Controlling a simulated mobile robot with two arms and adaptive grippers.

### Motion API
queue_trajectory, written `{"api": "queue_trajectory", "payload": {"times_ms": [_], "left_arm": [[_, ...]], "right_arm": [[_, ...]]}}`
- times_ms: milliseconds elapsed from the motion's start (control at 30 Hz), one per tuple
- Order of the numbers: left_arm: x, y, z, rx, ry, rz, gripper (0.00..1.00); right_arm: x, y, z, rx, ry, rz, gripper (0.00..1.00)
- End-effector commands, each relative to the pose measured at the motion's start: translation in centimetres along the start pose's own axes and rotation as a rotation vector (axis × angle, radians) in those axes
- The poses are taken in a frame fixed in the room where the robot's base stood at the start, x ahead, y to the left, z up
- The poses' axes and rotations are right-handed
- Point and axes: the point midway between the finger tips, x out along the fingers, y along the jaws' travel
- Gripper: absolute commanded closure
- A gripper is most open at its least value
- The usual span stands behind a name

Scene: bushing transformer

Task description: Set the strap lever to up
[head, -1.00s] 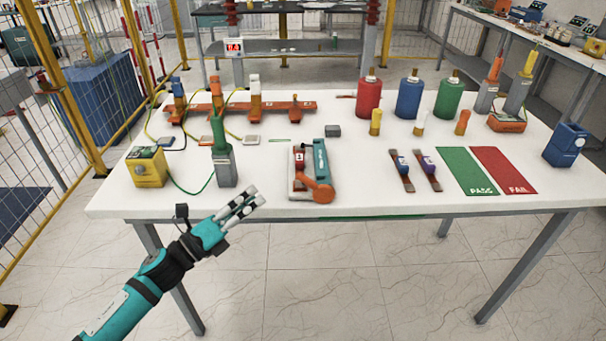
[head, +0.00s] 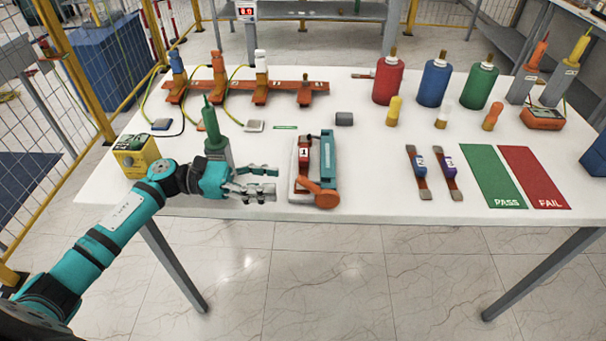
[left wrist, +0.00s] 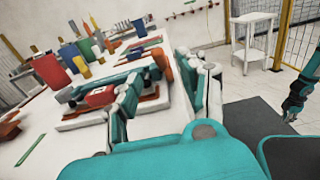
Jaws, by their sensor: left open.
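The strap device (head: 302,180) sits near the table's front edge in the head view, a pale base with a red block marked 1. Its teal strap lever (head: 328,158) lies along the right side, with an orange round end (head: 322,196) at the front. My left gripper (head: 275,184) is open and empty, just left of the device, fingers pointing right at it and apart from it. In the left wrist view the red block (left wrist: 98,97) shows beyond the left finger; the fingers partly hide the device. A teal arm part, probably my right, shows at that view's right edge; its jaws are unclear.
A green-topped grey post (head: 217,140) stands right behind my left wrist, with a yellow box (head: 135,157) to the left. Two small strap pieces (head: 432,172) and the green PASS mat (head: 492,175) lie to the right. The table between device and straps is clear.

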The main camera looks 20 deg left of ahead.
Motion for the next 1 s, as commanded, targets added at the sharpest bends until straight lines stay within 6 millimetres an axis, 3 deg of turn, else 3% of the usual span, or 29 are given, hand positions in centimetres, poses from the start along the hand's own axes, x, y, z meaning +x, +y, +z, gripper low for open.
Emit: {"api": "queue_trajectory", "payload": {"times_ms": [200, 400, 800, 1000], "left_arm": [[4.5, 0.0, 0.6, -0.001, -0.005, -0.001, 0.58], [6.9, 0.0, 0.3, -0.001, -0.003, 0.000, 0.58], [7.6, 0.0, 0.0, -0.001, -0.001, 0.001, 0.58], [7.6, 0.0, 0.1, -0.001, -0.001, 0.001, 0.84]], "right_arm": [[-2.3, 0.1, -0.9, 0.000, 0.013, 0.001, 1.00], [-3.2, 0.4, -2.9, 0.000, 0.044, 0.004, 1.00], [-3.2, 0.3, -2.0, 0.000, 0.029, 0.003, 1.00], [-3.2, 0.3, -1.6, -0.001, 0.023, 0.003, 1.00]]}}
